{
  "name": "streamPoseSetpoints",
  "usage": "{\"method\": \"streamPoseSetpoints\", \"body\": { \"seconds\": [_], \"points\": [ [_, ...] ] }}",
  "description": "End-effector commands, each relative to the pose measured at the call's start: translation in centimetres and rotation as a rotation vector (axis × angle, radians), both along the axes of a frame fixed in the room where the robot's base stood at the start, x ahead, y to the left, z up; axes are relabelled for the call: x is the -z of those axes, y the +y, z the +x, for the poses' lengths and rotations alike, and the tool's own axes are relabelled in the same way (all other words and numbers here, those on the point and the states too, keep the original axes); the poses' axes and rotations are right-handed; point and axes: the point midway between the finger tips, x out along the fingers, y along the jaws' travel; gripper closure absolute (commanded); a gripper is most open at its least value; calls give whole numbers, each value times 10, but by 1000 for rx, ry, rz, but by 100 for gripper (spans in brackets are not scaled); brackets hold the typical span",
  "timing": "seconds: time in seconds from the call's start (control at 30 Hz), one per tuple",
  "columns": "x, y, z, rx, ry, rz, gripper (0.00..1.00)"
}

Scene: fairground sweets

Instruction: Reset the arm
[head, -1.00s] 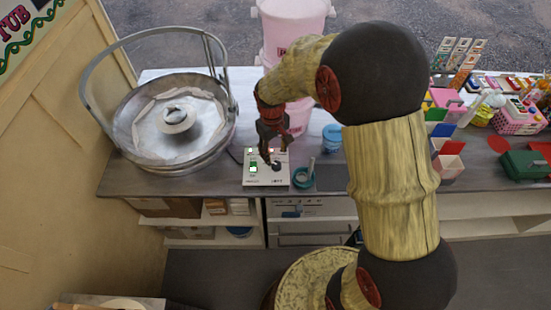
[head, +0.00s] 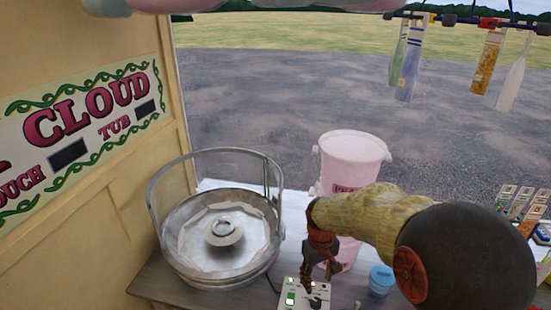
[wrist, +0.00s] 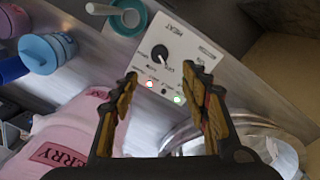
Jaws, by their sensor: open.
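My gripper (head: 318,280) hangs fingers-down above a small white control box (head: 291,292) on the counter. It is open, with nothing between the fingers. In the wrist view my gripper (wrist: 160,76) has its two fingers spread, and the control box (wrist: 193,48) lies beyond them. The box has a black knob, the word HEAT, and red and green lights. The fingers look apart from the knob. My arm reaches in from the right of the head view.
A round metal candy-floss pan (head: 215,272) with a raised hoop stands left of the box. A pink tub (head: 350,158) stands behind my gripper. A blue-lidded tub (head: 381,280) sits to the right. Bottle-shaped items (head: 412,60) hang at upper right.

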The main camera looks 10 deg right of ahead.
Motion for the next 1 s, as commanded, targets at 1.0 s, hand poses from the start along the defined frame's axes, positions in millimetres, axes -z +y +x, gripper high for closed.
{"method": "streamPoseSetpoints", "body": {
  "seconds": [1.0],
  "points": [
    [-144,-6,-218,260,-404,107,54]
  ]
}}
